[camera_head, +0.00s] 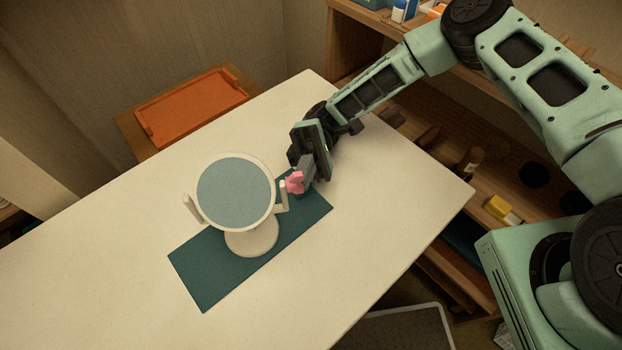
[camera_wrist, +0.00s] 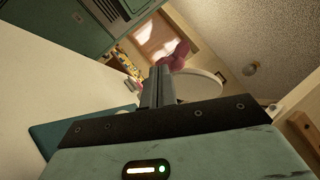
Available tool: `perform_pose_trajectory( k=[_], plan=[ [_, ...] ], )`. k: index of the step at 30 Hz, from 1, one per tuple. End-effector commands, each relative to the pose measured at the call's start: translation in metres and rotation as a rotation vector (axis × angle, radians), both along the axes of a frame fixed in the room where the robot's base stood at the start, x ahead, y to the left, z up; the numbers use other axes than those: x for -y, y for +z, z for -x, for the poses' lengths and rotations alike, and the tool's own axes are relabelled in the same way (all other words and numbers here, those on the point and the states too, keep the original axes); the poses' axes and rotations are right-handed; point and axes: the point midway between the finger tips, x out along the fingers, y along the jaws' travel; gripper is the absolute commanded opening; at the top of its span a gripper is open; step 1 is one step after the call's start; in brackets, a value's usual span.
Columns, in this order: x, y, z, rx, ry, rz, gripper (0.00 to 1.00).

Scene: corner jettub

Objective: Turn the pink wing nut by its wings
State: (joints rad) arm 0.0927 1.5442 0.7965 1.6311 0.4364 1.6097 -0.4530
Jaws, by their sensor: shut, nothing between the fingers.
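The pink wing nut (camera_head: 295,182) sits at the right side of a round mirror on a cream stand (camera_head: 251,238). In the wrist view the wing nut (camera_wrist: 176,55) shows just beyond my fingertips, with the pale mirror rim (camera_wrist: 208,78) to its right. My gripper (camera_head: 303,172) is at the wing nut from the right, its fingers shut with nothing between them. In the wrist view the closed fingers (camera_wrist: 159,72) point at the nut's left part. I cannot tell whether they touch it. Part of the nut's far side is hidden.
The mirror stands on a dark teal mat (camera_head: 205,275) on a white table (camera_head: 110,255). An orange tray (camera_head: 190,107) lies on a wooden stand behind the table. Wooden shelves (camera_head: 440,145) with small items stand at the right. The table's left part is clear.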

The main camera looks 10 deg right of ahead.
Motion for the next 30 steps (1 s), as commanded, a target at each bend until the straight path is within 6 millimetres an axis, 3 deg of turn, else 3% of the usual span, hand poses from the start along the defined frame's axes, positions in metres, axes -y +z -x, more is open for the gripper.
perform_pose_trajectory(
  k=[8, 21, 30],
  plan=[
    [0.000, 0.014, 0.000, 0.002, 0.000, -0.002, 0.00],
    [0.000, 0.088, 0.000, 0.001, 0.000, -0.001, 0.00],
    [0.000, 0.100, 0.000, -0.001, 0.000, 0.000, 0.00]
  ],
)
